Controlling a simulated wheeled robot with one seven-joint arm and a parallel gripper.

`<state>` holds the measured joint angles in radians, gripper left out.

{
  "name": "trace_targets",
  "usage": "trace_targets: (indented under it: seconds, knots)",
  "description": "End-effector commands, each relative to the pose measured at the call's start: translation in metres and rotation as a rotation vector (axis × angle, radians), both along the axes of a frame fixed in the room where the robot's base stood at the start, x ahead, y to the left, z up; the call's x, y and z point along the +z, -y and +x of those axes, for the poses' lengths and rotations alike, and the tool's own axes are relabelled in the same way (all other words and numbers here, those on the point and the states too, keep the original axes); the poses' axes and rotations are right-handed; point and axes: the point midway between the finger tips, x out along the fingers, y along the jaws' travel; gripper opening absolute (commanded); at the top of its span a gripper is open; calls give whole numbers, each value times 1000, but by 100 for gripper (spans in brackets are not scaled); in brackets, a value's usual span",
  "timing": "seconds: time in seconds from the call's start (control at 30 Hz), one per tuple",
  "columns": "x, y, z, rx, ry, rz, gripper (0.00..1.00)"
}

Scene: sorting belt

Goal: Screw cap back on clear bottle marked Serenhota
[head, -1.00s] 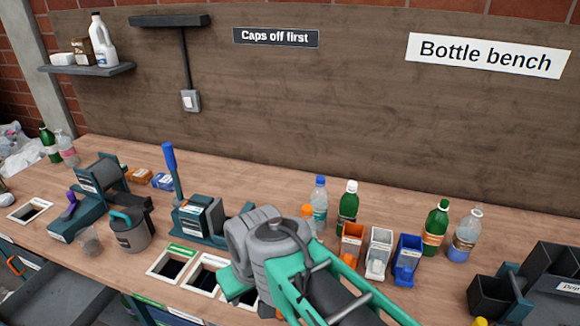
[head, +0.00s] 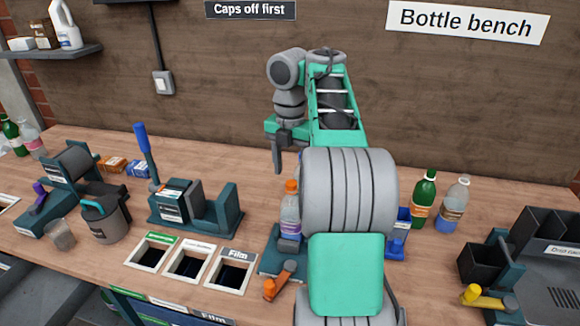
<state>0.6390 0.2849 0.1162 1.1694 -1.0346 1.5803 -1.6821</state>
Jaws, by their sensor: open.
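My gripper (head: 290,160) points down, open and empty, above and apart from a clear bottle with an orange cap (head: 291,213). That bottle stands upright at a dark teal fixture (head: 268,264) with an orange-ended handle (head: 270,288). Another clear bottle (head: 453,207) with a blue lower part stands upright at the right, beside a green bottle (head: 424,202). The lettering on the bottles is too small to read, so I cannot tell which is marked Serenhota. I see no loose cap clearly. My arm hides the bench middle, including most of the small bins.
A blue bin (head: 401,240) shows right of my arm. Three framed openings lie at the front, one marked Film (head: 233,273). A press with a blue lever (head: 143,150) stands left. Dark trays (head: 545,240) stand right. The bench behind the right bottles is clear.

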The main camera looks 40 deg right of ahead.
Motion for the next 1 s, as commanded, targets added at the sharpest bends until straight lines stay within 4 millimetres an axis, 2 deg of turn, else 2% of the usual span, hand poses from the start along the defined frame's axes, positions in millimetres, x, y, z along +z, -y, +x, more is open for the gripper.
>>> trace_targets:
  seconds: [0.03,0.13,0.5,1.0]
  knots:
    - [-19,0,0,0,1,0,53]
    - [-32,0,0,-2,1,0,53]
    - [-36,-1,0,-2,2,0,53]
    - [-36,-1,0,-3,2,0,13]
